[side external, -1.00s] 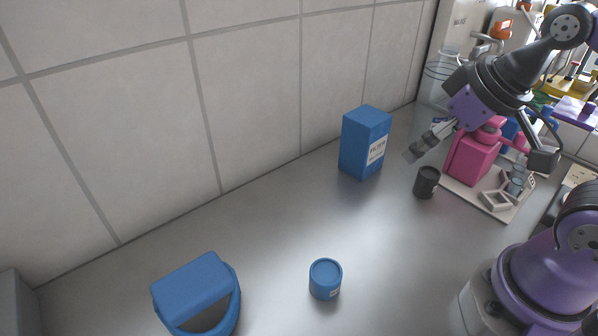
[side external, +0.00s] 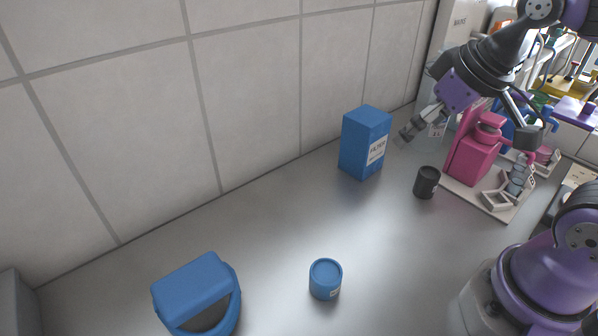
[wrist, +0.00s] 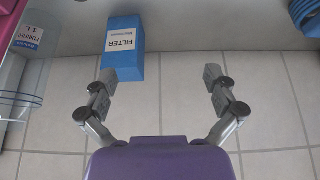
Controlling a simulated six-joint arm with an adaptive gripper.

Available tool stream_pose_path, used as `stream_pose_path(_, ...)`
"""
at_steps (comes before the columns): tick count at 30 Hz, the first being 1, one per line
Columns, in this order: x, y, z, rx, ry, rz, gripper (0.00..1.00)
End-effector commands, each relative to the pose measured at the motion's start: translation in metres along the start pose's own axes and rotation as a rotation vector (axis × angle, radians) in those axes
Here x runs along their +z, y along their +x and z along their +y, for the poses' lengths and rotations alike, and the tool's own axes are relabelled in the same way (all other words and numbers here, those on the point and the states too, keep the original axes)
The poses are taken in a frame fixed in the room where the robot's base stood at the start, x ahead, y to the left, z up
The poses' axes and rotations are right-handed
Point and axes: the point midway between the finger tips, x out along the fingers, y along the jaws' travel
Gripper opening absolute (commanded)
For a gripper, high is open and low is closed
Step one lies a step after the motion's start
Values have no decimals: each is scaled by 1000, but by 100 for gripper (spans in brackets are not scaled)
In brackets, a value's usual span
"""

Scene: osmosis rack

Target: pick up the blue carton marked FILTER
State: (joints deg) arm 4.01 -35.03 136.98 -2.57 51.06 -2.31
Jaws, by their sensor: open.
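The blue carton marked FILTER (side external: 362,146) stands upright on the grey bench close to the tiled wall in the side view. In the wrist view the carton (wrist: 125,52) is ahead of the fingers, left of centre, with its white FILTER label readable. My gripper (side external: 408,134) is to the right of the carton in the side view, apart from it. In the wrist view my gripper (wrist: 160,88) has its fingers spread wide with nothing between them; the left fingertip lies near the carton's lower edge in the picture.
A black cup (side external: 426,182) stands on the bench below my gripper. A pink device (side external: 474,155) on a pale base is to the right. A blue round tub (side external: 325,279) and a blue lidded bin (side external: 199,293) stand nearer the front. A clear cylinder (wrist: 25,70) is at left.

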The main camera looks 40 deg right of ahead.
Motion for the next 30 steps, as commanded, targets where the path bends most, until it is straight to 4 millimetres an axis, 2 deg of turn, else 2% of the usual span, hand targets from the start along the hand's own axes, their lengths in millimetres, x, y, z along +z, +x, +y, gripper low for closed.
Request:
stream_pose_path(3, -33, 13, 21, 2, -4, -36, 100)
stream_pose_path(6, -58, 29, 42, -4, -15, -56, 100)
stream_pose_path(12, -85, 57, 79, -20, -28, -76, 100)
stream_pose_path(16, -88, 71, 86, -28, -34, -82, 100)
stream_pose_path(21, -86, 99, 85, -28, -34, -82, 100)
stream_pose_path(30, -86, 132, 83, -28, -35, -82, 100)
